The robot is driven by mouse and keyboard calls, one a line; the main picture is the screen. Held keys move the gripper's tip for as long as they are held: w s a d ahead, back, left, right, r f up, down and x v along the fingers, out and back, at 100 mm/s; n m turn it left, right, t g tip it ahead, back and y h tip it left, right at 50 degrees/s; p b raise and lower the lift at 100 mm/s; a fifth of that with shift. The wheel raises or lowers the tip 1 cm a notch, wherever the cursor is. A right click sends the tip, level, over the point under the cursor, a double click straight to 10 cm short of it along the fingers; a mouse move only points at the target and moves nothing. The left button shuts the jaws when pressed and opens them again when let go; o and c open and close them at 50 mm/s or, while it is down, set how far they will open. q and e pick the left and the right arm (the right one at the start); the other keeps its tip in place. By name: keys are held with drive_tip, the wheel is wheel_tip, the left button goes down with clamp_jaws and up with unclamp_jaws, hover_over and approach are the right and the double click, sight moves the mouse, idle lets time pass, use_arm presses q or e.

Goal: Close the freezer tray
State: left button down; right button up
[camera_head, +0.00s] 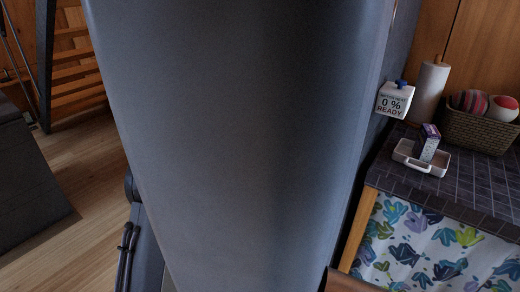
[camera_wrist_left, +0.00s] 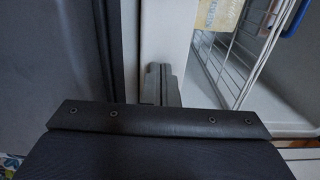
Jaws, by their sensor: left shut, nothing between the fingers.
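A large smooth grey-blue panel (camera_head: 235,130), which looks like a freezer door or side, fills the middle of the head view and hides what is behind it. In the left wrist view, my left gripper (camera_wrist_left: 158,82) has its dark fingers together with nothing between them, in front of a pale vertical edge strip (camera_wrist_left: 162,40). Right of the strip is a pale interior with a white wire rack or tray (camera_wrist_left: 245,50). I cannot tell how far out the tray sits or whether the fingers touch the strip. My right gripper is not visible.
At the right, a dark tiled counter (camera_head: 465,190) bears a white tray with a small carton (camera_head: 429,142), a paper roll (camera_head: 430,90) and a basket (camera_head: 480,128). A patterned curtain (camera_head: 430,250) hangs below. Wooden floor (camera_head: 80,235) shows at the left.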

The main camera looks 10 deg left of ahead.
use_arm(q)
drive_tip(key=p+x, duration=0.5)
drive_tip(key=x, duration=0.3)
drive_tip(key=shift+w+r, duration=0.1)
drive_tip(key=shift+r, duration=0.05)
drive_tip(key=shift+w, duration=0.15)
drive_tip(key=shift+r+p, duration=0.1)
drive_tip(key=shift+p, duration=0.2)
drive_tip(key=shift+r, duration=0.2)
